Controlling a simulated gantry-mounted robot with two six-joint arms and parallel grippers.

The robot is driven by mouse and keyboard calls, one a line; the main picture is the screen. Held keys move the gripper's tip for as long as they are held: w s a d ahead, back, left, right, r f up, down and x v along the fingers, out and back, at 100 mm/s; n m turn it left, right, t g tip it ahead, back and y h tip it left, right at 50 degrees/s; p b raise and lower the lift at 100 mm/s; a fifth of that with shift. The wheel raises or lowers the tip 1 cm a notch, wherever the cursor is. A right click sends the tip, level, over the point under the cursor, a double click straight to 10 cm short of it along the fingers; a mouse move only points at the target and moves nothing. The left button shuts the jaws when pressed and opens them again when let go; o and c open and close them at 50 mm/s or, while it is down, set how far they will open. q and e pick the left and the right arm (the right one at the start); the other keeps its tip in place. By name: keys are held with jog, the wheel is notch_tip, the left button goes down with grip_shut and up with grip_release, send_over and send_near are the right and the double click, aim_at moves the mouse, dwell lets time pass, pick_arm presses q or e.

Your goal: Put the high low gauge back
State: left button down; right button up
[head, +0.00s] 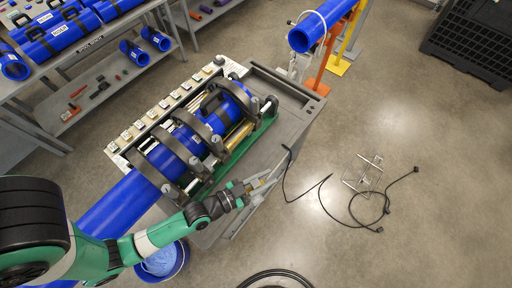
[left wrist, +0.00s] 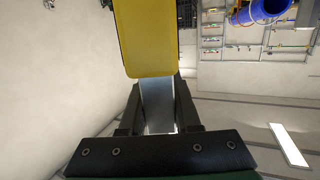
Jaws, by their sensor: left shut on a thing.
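My left gripper (head: 240,190) is shut on the high low gauge (head: 262,183), over the front right side of the cart (head: 295,110). In the left wrist view, a grey metal strip of the gauge (left wrist: 157,108) sits between the two black fingers, and a yellow plate (left wrist: 149,38) shows just beyond them. In the head view the gauge is small and partly hidden by the gripper, so its exact shape is hard to tell. My right gripper is not in view.
The cart carries a fusion machine with black clamps (head: 160,165) around a blue pipe (head: 115,205). A blue bucket (head: 165,265) stands below my left arm. A black cable (head: 315,188) and a wire stand (head: 362,172) are on the right. Most floor there is clear.

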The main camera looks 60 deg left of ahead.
pick_arm(q)
jog(key=shift+w+f, duration=0.2)
jog(key=shift+f, duration=0.35)
jog(key=shift+s+r, duration=0.1)
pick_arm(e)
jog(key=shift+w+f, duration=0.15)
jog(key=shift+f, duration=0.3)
